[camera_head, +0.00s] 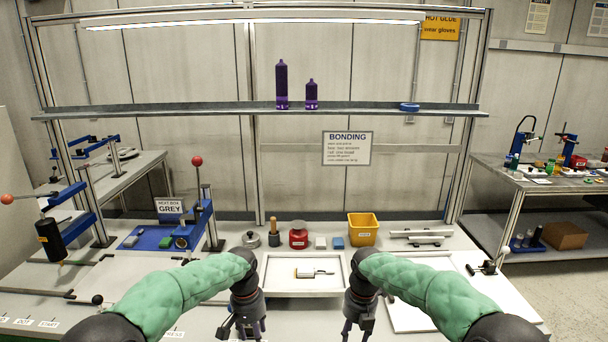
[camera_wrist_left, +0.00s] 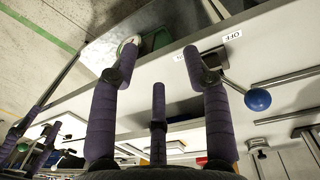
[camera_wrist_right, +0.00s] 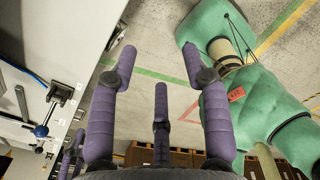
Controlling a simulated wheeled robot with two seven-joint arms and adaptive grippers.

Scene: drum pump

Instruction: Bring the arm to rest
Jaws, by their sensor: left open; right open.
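My two arms in green sleeves come in from the bottom of the head view. My left gripper (camera_head: 243,328) hangs over the front edge of the bench, left of centre. In the left wrist view its purple fingers (camera_wrist_left: 160,60) are spread with nothing between them. My right gripper (camera_head: 357,328) hangs at the front edge right of centre. In the right wrist view its purple fingers (camera_wrist_right: 160,70) are spread and empty, with floor beyond them. Its fingertips are partly cut off in the head view.
A white tray (camera_head: 270,287) with a small part stands between the arms. Behind it are a red container (camera_head: 298,236), a yellow bin (camera_head: 362,230) and small blocks. A blue press fixture (camera_head: 150,239) stands left. A blue-ball lever (camera_wrist_left: 257,99) is close to the left gripper. Purple bottles (camera_head: 282,86) stand on the shelf.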

